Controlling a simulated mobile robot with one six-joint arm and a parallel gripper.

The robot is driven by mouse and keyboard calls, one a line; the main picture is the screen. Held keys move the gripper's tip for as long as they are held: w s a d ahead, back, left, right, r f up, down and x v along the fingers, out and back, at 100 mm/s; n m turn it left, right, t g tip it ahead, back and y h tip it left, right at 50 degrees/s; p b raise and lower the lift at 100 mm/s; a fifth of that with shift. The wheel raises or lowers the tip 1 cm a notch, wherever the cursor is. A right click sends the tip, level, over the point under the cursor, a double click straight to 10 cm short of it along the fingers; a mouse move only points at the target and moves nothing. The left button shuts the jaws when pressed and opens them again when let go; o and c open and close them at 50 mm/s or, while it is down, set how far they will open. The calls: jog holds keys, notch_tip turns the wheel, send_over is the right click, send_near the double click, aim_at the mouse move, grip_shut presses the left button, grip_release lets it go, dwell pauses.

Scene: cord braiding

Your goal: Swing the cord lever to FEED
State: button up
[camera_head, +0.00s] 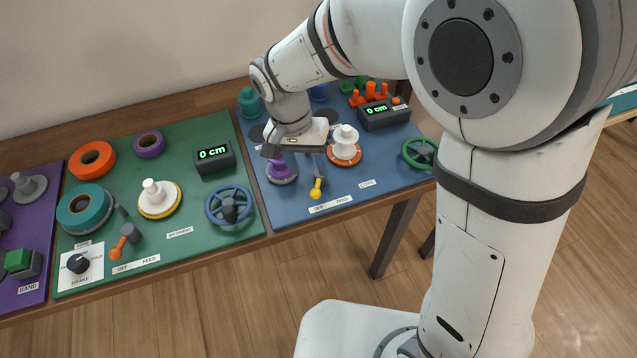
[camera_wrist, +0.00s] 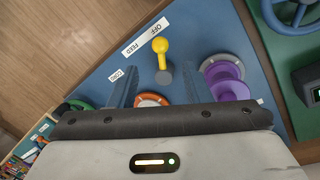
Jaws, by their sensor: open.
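The cord lever (camera_head: 317,189) is a short handle with a yellow knob, near the front edge of the blue panel. Its knob lies by the OFF end of the OFF/FEED label (camera_head: 331,204). In the wrist view the yellow knob (camera_wrist: 161,49) shows below the label (camera_wrist: 145,38), nearer OFF than FEED. My gripper (camera_head: 308,163) is above the panel, just behind the lever. Its fingers are apart and empty. In the wrist view the lever appears between the fingertips (camera_wrist: 159,72); whether they touch it I cannot tell.
On the blue panel (camera_head: 262,205), a purple spool (camera_head: 281,170) stands left of the lever and a white spool on an orange base (camera_head: 345,147) behind right. A green handwheel (camera_head: 418,152) and a display reading 0 cm (camera_head: 384,115) are farther right. The green panel (camera_head: 110,160) adjoins left.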

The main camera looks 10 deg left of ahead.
aim_at(315, 189)
jog(key=f, duration=0.2)
jog(key=d+f, duration=0.1)
jog(key=f, duration=0.4)
jog(key=shift+d+f, duration=0.2)
jog(key=shift+f, duration=0.1)
jog(key=shift+c, duration=0.3)
